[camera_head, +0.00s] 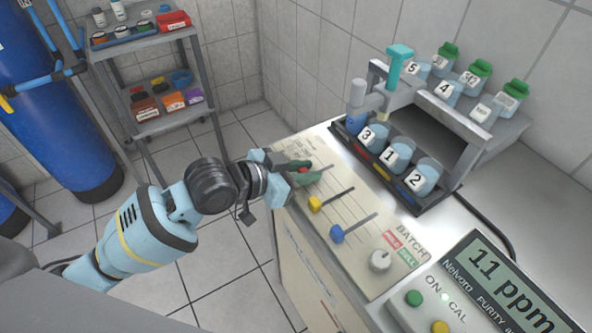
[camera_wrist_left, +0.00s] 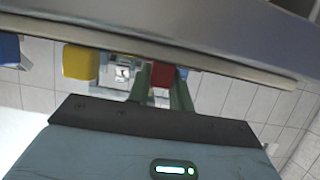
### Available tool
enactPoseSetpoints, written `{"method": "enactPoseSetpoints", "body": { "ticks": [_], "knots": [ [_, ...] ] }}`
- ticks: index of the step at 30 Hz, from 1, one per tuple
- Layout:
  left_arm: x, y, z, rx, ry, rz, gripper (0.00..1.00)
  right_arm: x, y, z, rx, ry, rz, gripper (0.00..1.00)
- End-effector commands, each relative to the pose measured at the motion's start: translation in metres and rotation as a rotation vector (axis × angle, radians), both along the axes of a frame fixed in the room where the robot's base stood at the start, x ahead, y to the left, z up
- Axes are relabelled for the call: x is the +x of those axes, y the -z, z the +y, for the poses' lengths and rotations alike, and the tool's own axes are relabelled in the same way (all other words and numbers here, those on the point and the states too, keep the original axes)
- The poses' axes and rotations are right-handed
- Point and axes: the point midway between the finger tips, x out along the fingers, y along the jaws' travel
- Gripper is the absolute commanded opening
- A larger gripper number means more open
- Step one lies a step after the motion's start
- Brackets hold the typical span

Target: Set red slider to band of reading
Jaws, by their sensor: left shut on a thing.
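The slider panel (camera_head: 352,262) lies on the counter with a red, a yellow and a blue slider on slots. My left gripper (camera_head: 304,172) is at the panel's far left end, shut on the red slider (camera_head: 303,169). In the left wrist view the red slider (camera_wrist_left: 163,76) shows between the two green fingers. The yellow slider (camera_head: 315,204) and blue slider (camera_head: 337,234) sit at the left ends of their slots. The purity meter (camera_head: 490,285) reads 11 ppm. The red slider's slot is partly hidden by the gripper. My right gripper is not in view.
A dark tray holds cups (camera_head: 398,153) numbered 3, 1 and 2 behind the panel, below a grey rack (camera_head: 500,128) with more cups. A shelf (camera_head: 150,47) and blue tanks (camera_head: 62,120) stand at left.

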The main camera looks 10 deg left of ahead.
Motion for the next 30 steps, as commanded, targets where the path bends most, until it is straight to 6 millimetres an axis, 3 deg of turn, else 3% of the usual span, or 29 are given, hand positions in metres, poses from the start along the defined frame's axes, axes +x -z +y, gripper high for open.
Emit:
{"method": "enactPoseSetpoints", "body": {
  "ticks": [7,8,13,23,30],
  "knots": [
    [0.001,0.0,0.0,0.0,-0.001,-0.002,0.0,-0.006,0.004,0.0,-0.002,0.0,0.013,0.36],
    [0.001,0.0,0.0,0.0,-0.001,-0.002,0.22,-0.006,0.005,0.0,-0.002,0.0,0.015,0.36],
    [0.001,0.0,0.0,0.0,-0.001,-0.002,0.44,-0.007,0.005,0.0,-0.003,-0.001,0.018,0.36],
    [-0.001,-0.001,0.002,0.001,-0.001,-0.001,0.44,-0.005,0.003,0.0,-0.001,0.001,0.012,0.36],
    [-0.023,-0.013,0.024,0.003,-0.001,-0.001,0.44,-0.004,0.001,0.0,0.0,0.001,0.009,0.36]
  ]
}}
